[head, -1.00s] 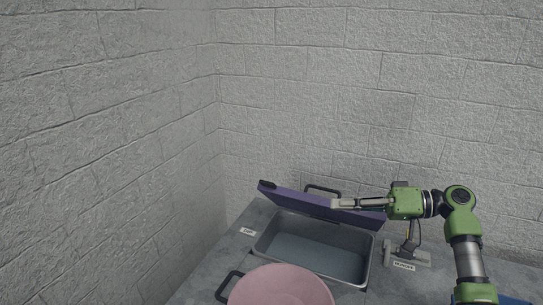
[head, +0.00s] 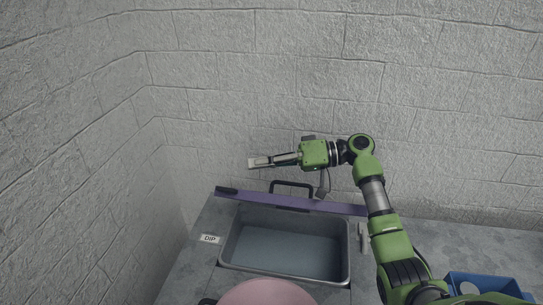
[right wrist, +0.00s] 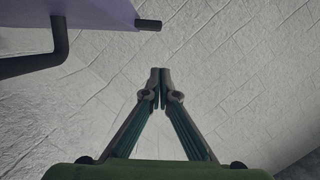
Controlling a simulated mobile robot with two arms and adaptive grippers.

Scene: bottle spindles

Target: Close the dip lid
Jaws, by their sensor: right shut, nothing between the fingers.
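The dip basin (head: 232,262) is a grey metal tub with liquid in it, beside a label reading DIP (head: 209,239). Its purple lid (head: 330,206) stands raised along the back edge, seen nearly edge-on, with a black handle (head: 291,184) on its far side. The basin is uncovered. My right gripper (head: 252,164) is shut and empty, above and behind the lid, near the wall. In the right wrist view the shut fingertips (right wrist: 160,72) are apart from the purple lid (right wrist: 100,12) and its dark handle (right wrist: 62,45). My left gripper is not in view.
A pink round vessel (head: 266,292) stands in front of the basin. A blue crate (head: 462,282) is at the lower right. Stone block walls (head: 440,120) close off the left and back. Grey counter (head: 185,272) shows left of the basin.

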